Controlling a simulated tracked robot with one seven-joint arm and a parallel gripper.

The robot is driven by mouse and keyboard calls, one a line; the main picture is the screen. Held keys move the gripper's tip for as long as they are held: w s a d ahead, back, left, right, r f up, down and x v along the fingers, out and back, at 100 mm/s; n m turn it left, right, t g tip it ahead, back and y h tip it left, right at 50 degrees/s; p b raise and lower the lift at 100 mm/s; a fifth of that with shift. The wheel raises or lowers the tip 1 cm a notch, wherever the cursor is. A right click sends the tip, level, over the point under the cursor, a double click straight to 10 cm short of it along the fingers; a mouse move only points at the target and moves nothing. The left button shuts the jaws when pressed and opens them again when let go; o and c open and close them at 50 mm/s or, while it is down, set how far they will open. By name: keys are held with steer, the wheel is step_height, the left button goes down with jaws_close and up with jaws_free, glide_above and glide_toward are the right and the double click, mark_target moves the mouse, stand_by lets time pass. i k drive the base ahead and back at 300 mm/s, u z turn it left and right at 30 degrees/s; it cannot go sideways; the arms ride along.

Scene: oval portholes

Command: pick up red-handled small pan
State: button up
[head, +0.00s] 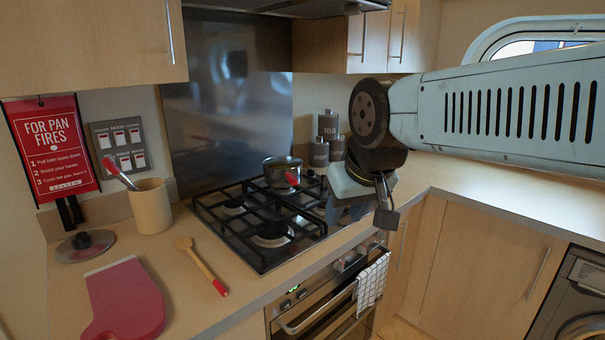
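The small pan (280,166) is dark metal and stands upright on the back right part of the black gas hob (258,261). Its short red handle (292,178) points toward the camera. My gripper (385,212) hangs from my arm to the right of the pan, in front of the hob's right side and apart from the pan. Its fingers are seen nearly edge-on, so the gap between them cannot be made out. Nothing is visibly held in it.
Canisters (328,137) stand behind the hob's right corner. A wooden spoon (201,266), red oven mitt (124,299), pan lid (85,246) and utensil pot (151,207) are on the left counter. A checked towel (371,283) hangs on the oven. The right counter (480,195) is clear.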

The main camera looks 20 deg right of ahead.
mark_target(279, 171)
steer(key=u, duration=1.05)
steer(key=k, duration=1)
steer(key=z, duration=0.9)
steer(key=i, duration=1)
steer(key=u, duration=0.05)
